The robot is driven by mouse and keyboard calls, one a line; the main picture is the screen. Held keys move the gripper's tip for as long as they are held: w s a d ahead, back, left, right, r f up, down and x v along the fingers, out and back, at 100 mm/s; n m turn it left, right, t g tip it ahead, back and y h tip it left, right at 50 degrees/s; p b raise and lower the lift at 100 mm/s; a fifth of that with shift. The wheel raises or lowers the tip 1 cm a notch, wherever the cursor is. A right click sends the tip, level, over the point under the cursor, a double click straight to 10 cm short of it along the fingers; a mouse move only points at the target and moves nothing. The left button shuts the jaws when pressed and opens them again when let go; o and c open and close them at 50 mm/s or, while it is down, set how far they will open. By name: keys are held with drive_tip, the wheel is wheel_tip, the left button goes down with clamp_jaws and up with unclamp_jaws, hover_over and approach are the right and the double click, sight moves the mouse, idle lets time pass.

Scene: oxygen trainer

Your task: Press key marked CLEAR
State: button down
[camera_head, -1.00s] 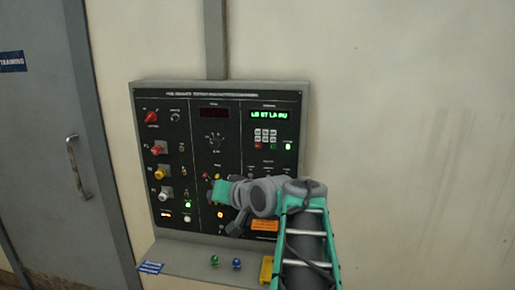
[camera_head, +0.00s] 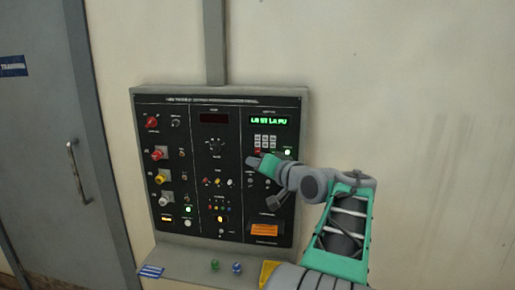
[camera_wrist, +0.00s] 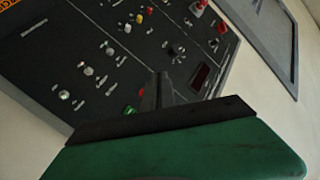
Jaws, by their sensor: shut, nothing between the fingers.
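The keypad (camera_head: 265,138) is a small block of pale keys below the green-lit display (camera_head: 268,121) at the panel's upper right. A red key (camera_head: 257,151) shows at its lower left. The key legends are too small to read, so I cannot tell which one is marked CLEAR. My gripper (camera_head: 250,160) is shut and empty, its tip just below and left of the keypad; I cannot tell whether it touches the panel. In the wrist view its dark fingers (camera_wrist: 158,92) point at the panel face, and the keypad is not clearly seen.
The black panel (camera_head: 150,130) carries several knobs, switches and lights. A green light (camera_head: 288,152) is right of the keypad. A shelf below holds a green ball (camera_head: 214,265) and a blue ball (camera_head: 237,267). A door (camera_head: 40,150) stands at left; bare wall is at right.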

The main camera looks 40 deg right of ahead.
sight(258, 151)
drive_tip(key=shift+w+d+p, duration=0.55)
drive_tip(key=shift+w+d, duration=0.3)
drive_tip(key=shift+d, duration=0.25)
drive_tip(key=shift+w+d+p, duration=0.55)
drive_tip(key=shift+w+d, duration=0.25)
drive_tip(key=shift+d, duration=0.25)
drive_tip(key=shift+d, duration=0.1)
drive_tip(key=shift+w+d, duration=0.25)
idle(0.3)
drive_tip(key=shift+w+d, duration=0.2)
drive_tip(key=shift+d, duration=0.05)
idle(0.6)
drive_tip(key=shift+s+a, duration=0.1)
drive_tip(key=shift+s+a+b, duration=0.3)
drive_tip(key=shift+s+a, duration=0.05)
drive_tip(key=shift+a, duration=0.1)
